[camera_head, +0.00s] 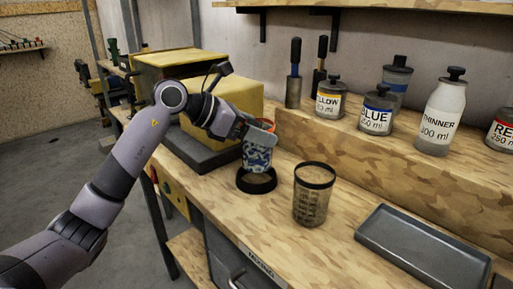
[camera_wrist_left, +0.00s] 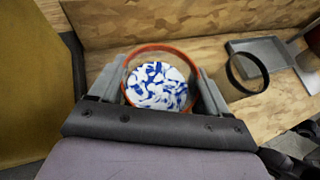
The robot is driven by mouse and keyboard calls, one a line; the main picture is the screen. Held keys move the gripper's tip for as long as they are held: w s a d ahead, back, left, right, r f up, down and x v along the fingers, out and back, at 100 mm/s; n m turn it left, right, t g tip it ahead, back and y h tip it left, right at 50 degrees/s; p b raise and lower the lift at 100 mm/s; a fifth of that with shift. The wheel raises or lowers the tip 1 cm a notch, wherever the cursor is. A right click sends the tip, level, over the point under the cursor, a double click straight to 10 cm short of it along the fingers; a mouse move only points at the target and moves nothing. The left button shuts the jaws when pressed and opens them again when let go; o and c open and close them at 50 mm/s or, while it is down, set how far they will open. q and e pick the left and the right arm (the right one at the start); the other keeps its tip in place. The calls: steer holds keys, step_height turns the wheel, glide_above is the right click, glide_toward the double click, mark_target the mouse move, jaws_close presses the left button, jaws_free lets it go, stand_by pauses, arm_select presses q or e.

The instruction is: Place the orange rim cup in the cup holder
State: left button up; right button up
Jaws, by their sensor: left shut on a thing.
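The orange rim cup (camera_head: 257,151) has a blue and white patterned body. My left gripper (camera_head: 258,134) is shut on it near the rim and holds it upright. In the left wrist view the cup's orange rim shows between the two fingers, with blue and white pattern (camera_wrist_left: 158,86) inside it. A low round black holder (camera_head: 257,181) sits on the bench directly below the cup in the head view. The cup's bottom overlaps the holder's opening; I cannot tell whether it touches. My right gripper is not in view.
A grey tray (camera_head: 424,246) lies farther right. Labelled bottles (camera_head: 376,110) stand on a raised ledge behind. A yellow block (camera_head: 232,98) on a dark base is at the left.

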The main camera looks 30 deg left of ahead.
mark_target(256, 146)
arm_select(q)
steer(key=shift+f, duration=1.95)
steer(key=shift+f+b, duration=0.2)
steer(key=shift+b, duration=0.1)
steer(key=o, duration=1.4)
steer(key=shift+r, duration=0.1)
